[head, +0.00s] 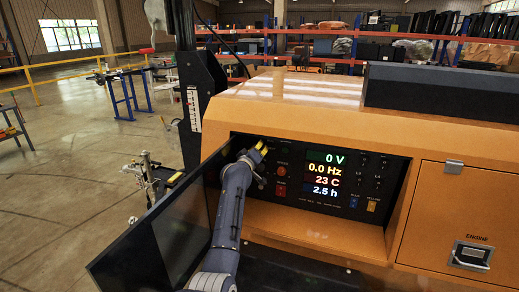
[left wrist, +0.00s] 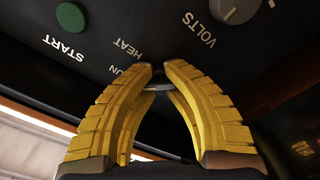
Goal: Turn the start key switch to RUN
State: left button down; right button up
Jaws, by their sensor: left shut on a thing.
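The start key switch (left wrist: 158,87) shows as a small piece of metal between my fingers in the left wrist view; most of it is hidden. My left gripper (left wrist: 158,72) has its yellow fingertips closed on it, against the dark panel. In the head view my left gripper (head: 262,148) reaches the upper left of the control panel (head: 335,220), and the key is hidden there. Labels HEAT and one ending in "UN" or "ON", partly covered by a finger, lie beside the fingertips. The key's exact position cannot be told. My right gripper is not in view.
A green START button (left wrist: 71,17) and a VOLTS knob (left wrist: 236,10) flank the fingers. The display (head: 326,173) reads 0 V and 0.0 Hz. An open black door (head: 150,245) stands left of my arm. The orange housing (head: 300,103) overhangs the recessed panel.

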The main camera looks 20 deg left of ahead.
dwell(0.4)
pick_arm(q)
jog(key=c, duration=0.9)
grip_release()
jog(key=shift+s+a, duration=0.2)
jog(key=shift+s, duration=2.8)
jog(key=shift+s+a, duration=0.15)
jog(key=shift+s, duration=2.85)
